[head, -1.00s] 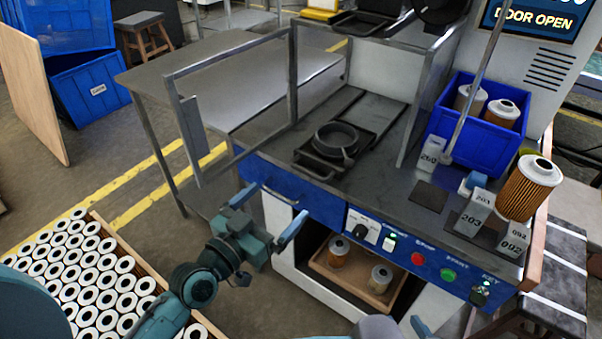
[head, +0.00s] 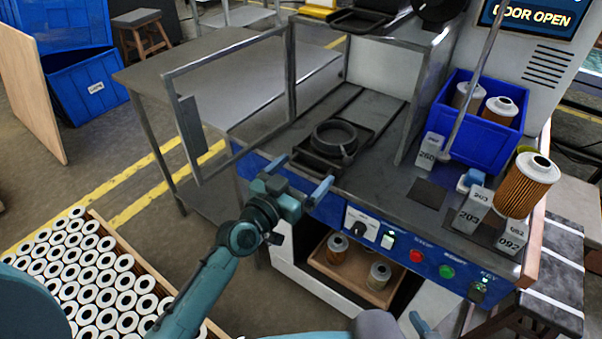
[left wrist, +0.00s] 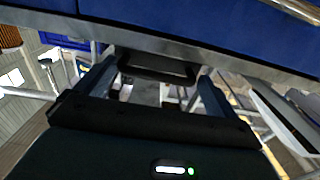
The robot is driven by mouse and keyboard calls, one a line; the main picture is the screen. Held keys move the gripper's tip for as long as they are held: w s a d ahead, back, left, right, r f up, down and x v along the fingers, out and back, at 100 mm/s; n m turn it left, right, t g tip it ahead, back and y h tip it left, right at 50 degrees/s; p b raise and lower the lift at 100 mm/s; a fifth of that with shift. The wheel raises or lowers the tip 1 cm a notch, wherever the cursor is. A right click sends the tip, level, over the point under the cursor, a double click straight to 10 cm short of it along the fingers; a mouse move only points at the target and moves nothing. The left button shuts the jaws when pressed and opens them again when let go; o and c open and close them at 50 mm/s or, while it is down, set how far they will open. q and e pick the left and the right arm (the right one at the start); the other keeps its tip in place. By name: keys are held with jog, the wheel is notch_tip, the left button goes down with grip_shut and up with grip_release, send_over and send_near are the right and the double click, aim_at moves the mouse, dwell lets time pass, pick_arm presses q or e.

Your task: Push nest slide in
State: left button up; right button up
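The nest slide (head: 325,164) is a dark carriage with a black ring nest (head: 335,138) on top. It sits on rails on the machine's grey deck, close to the front edge, behind the open door frame. My left gripper (head: 302,176) is open at the deck's front edge, just in front of the slide. In the left wrist view its two fingers (left wrist: 155,88) are spread, with a dark bar-like handle (left wrist: 155,68) between and beyond them. I cannot tell whether they touch it. Only a teal tip of my right gripper (head: 419,323) shows at the bottom edge.
A blue bin (head: 478,125) with cartridges stands at the deck's right. A cartridge (head: 524,188) stands by numbered blocks (head: 473,212) at the front right. Buttons line the blue front panel (head: 400,250). The rails behind the nest look clear.

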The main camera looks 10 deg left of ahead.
aim_at(313, 168)
pick_arm(q)
jog(key=c, duration=0.9)
jog(key=x, duration=0.4)
jog(key=shift+w+d+b, duration=0.1)
jog(key=shift+w+b, duration=0.25)
jog(key=shift+c, duration=0.2)
jog(key=o, duration=1.1)
jog(key=shift+s, duration=0.1)
jog(key=v, duration=1.3)
